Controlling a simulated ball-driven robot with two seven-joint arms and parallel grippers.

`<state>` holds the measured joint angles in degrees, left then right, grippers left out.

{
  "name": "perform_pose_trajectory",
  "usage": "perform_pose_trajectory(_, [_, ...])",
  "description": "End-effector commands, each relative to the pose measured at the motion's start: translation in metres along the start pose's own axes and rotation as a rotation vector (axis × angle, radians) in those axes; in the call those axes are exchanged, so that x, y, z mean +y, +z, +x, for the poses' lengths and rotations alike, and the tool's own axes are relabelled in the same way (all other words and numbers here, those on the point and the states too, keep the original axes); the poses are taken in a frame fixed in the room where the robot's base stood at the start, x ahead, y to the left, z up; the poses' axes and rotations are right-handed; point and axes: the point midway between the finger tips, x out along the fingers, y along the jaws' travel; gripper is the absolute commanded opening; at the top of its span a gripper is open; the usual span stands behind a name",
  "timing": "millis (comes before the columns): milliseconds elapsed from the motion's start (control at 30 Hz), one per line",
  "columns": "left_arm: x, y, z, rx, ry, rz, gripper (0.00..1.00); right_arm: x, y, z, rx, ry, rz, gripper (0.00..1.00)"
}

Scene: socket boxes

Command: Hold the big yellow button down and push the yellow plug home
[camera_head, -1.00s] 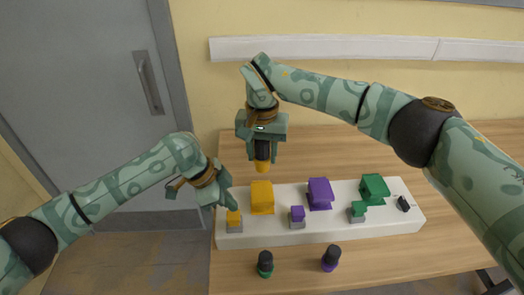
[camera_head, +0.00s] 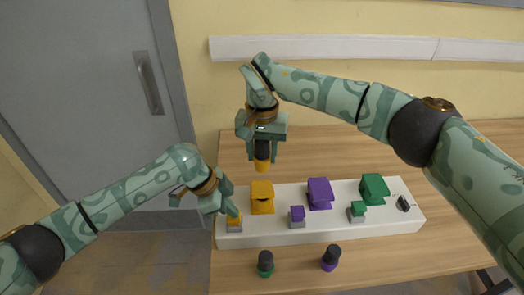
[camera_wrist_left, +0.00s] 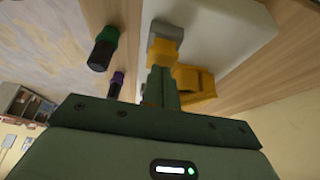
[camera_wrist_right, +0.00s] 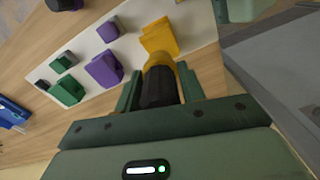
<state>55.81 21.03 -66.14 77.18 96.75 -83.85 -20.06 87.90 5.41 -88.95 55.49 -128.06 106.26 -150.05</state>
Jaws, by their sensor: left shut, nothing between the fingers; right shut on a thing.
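The yellow button (camera_head: 235,222) sits on a grey base at the left end of the white board (camera_head: 330,229). My left gripper (camera_head: 231,209) is shut and empty, with its fingertips against the button; the button also shows in the left wrist view (camera_wrist_left: 164,47). Behind it stands the larger yellow socket box (camera_head: 262,189), with a dark gap below its top part. My right gripper (camera_head: 262,149) is shut on the yellow plug (camera_head: 262,165), which has a black body and yellow end. The plug hangs upright above and behind the box, apart from it.
A purple box (camera_head: 320,193) and a green box (camera_head: 374,187) stand to the right, with smaller purple (camera_head: 297,213) and green (camera_head: 358,208) buttons before them. A green-ended plug (camera_head: 265,262) and a purple-ended plug (camera_head: 331,257) stand on the table in front.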

Motion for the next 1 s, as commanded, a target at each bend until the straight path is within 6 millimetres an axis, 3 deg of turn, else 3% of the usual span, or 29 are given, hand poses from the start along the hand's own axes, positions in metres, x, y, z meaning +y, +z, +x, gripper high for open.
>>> perform_pose_trajectory(500, [0.0, 0.008, 0.015, -0.002, 0.001, -0.001, 0.0, 0.0, 0.0, 0.0, 0.0, 0.0, 0.0, 0.13])
perform_pose_trajectory(1000, [0.001, 0.009, 0.017, -0.003, 0.002, -0.002, 0.0, 0.0, 0.0, 0.0, 0.0, 0.0, 0.0, 0.13])
